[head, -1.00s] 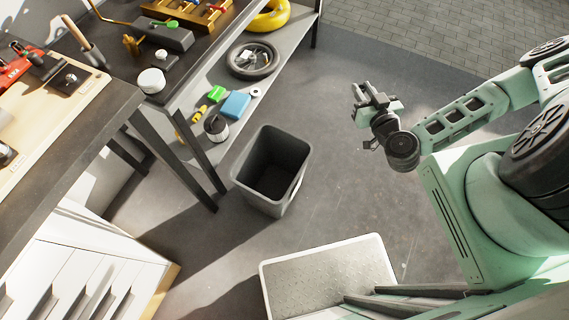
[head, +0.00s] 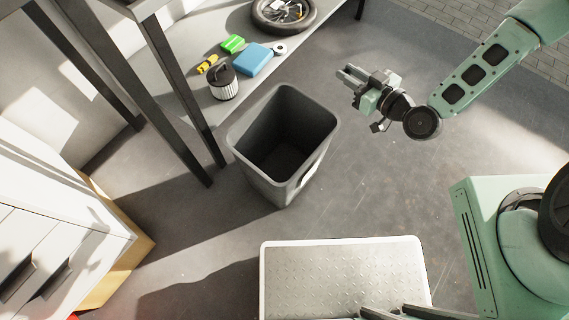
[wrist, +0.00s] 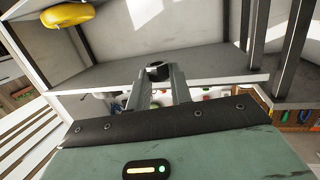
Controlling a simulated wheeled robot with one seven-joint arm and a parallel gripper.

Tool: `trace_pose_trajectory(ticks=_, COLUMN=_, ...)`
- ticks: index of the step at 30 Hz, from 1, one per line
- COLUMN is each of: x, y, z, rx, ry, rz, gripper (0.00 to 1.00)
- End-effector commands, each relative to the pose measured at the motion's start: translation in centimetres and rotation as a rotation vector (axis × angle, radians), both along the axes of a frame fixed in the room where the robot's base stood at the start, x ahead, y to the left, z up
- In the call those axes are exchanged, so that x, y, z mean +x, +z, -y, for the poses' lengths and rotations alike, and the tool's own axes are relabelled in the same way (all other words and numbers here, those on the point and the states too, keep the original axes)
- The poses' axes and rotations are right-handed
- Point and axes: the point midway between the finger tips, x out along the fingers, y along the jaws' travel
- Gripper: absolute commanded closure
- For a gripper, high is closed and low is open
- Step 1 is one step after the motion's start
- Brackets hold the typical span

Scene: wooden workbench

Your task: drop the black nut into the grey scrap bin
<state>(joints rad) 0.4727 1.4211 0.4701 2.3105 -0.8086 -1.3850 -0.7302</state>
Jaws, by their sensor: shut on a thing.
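The grey scrap bin (head: 318,170) stands upright on the floor in the middle of the head view, its open mouth facing up and its visible inside dark. My gripper (head: 349,77) is in the air to the upper right of the bin in the head view, apart from it, with its fingers pointing left. In the wrist view, my gripper (wrist: 158,76) is shut on the black nut (wrist: 158,70), held at the fingertips. The nut cannot be made out in the head view. The bin cannot be made out in the wrist view.
A low bench shelf (head: 196,62) left of the bin holds a wheel (head: 284,14), a blue box (head: 253,59) and a filter-like cylinder (head: 223,84). Dark bench legs (head: 185,85) stand beside the bin. A metal-topped platform (head: 340,280) lies in front. Floor right of the bin is clear.

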Motion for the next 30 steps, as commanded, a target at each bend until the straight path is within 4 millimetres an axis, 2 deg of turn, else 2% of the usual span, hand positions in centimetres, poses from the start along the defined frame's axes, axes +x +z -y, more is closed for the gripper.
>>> trace_pose_trajectory(ticks=1, x=0.1, y=-2.7, z=-1.1, rx=-0.002, ry=0.038, rz=0.004, gripper=1.00)
trace_pose_trajectory(ticks=15, x=-0.6, y=-12.2, z=-10.0, rx=-0.003, ry=0.326, rz=0.005, gripper=1.00)
trace_pose_trajectory(ticks=22, x=-1.3, y=-14.3, z=-12.9, rx=-0.001, ry=0.408, rz=0.002, gripper=1.00)
trace_pose_trajectory(ticks=30, x=-1.4, y=-15.0, z=-13.5, rx=0.000, ry=0.428, rz=0.000, gripper=1.00)
